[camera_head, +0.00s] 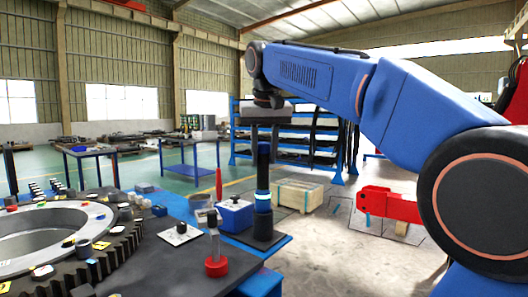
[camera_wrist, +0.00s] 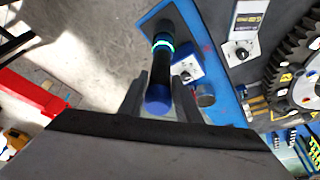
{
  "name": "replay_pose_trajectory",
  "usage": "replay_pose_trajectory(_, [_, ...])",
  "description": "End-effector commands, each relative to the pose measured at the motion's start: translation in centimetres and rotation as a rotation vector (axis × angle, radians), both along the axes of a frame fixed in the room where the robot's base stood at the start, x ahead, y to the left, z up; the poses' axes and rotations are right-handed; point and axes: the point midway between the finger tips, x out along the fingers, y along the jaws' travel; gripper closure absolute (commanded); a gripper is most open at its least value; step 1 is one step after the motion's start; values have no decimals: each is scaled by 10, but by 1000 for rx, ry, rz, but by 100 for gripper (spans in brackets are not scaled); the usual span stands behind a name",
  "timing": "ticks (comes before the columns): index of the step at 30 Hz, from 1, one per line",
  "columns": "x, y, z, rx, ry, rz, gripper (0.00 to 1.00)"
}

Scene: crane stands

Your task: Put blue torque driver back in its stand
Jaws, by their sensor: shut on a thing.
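The blue torque driver (camera_head: 263,178) stands upright, with a blue top, a dark grip and a glowing cyan ring. In the wrist view, its blue cap (camera_wrist: 158,97) is between my gripper's fingers (camera_wrist: 160,100). In the head view, my gripper (camera_head: 264,140) points down and is shut on its top end. The driver's lower part is in line with a dark stand (camera_head: 266,240) on the blue table corner. No clear gap shows between them; how deep the driver sits cannot be told.
A red-based stand (camera_head: 216,266) with a dark knob is at the front, and a red tool (camera_head: 219,184) stands behind. A blue box (camera_head: 235,214) is close beside the driver. A big gear ring (camera_head: 120,262) fills the left of the table. A wooden crate (camera_head: 299,194) is on the floor beyond.

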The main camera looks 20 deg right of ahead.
Motion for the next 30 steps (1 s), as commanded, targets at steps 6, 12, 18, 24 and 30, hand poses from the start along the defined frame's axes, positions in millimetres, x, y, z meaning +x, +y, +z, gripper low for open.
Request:
replay_pose_trajectory(6, [-1,0,-5,0,-1,0,100])
replay_pose_trajectory(12, [0,0,-11,0,-2,0,100])
replay_pose_trajectory(18, [0,0,-16,0,-2,0,100])
replay_pose_trajectory(24, [-1,0,-22,0,-2,0,100])
replay_pose_trajectory(30, [0,0,-21,0,-1,0,48])
